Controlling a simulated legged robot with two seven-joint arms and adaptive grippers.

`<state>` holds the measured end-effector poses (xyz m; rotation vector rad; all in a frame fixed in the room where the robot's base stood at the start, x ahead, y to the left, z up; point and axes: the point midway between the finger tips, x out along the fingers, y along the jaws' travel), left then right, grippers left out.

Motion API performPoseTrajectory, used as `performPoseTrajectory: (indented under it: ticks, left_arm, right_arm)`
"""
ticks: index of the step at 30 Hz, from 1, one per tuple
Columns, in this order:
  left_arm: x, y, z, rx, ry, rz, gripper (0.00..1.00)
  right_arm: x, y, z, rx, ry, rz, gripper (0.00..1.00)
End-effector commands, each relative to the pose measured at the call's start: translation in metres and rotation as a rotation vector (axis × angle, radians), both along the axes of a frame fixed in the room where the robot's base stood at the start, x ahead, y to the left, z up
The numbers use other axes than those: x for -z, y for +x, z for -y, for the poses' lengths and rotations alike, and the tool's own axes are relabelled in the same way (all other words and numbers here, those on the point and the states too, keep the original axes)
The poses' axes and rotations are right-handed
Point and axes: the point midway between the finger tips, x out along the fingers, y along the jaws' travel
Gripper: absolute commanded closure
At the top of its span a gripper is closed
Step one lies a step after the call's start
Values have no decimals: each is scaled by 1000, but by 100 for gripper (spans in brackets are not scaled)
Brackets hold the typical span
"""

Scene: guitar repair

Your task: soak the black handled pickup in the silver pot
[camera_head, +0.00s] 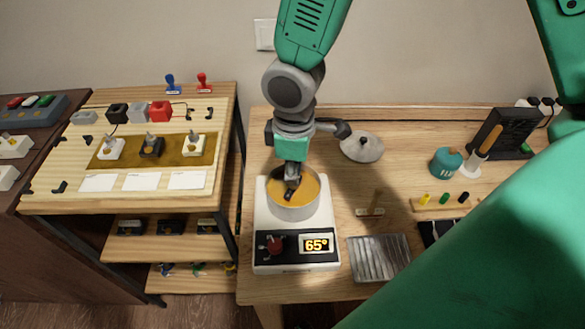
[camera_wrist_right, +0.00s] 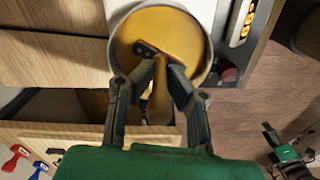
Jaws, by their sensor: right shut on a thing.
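The silver pot (camera_head: 294,212) holds amber liquid and stands on a white hot plate (camera_head: 268,222) whose display reads 65°. It fills the upper middle of the right wrist view (camera_wrist_right: 207,72). My right gripper (camera_head: 291,184) points down into the pot from above. Its fingers (camera_wrist_right: 160,68) are shut on the black handled pickup (camera_wrist_right: 145,48), whose dark end with light dots shows at the liquid. A tan piece shows between the fingers; I cannot tell whether it belongs to the pickup. How deep the pickup sits is unclear.
A silver lid (camera_head: 362,147) lies right of the pot. A ridged metal tray (camera_head: 380,258) is at the front right. A teal container (camera_head: 446,161) stands farther right. A side table (camera_head: 225,120) at left holds several pickups, including a black one (camera_head: 151,147).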

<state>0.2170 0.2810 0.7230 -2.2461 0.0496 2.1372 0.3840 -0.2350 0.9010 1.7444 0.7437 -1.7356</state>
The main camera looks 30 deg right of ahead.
Motion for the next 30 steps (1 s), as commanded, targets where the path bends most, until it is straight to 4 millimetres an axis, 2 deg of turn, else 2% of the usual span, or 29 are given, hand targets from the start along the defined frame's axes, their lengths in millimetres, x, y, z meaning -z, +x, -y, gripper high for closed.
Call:
performPoseTrajectory:
  ticks: [24, 30]
  left_arm:
    - [13, 0, 0, 0, 0, 0, 54]
    - [13, 0, 0, 0, 0, 0, 54]
  right_arm:
    - [25, 0, 0, -1, 0, 0, 100]
    - [27, 0, 0, -1, -1, 1, 100]
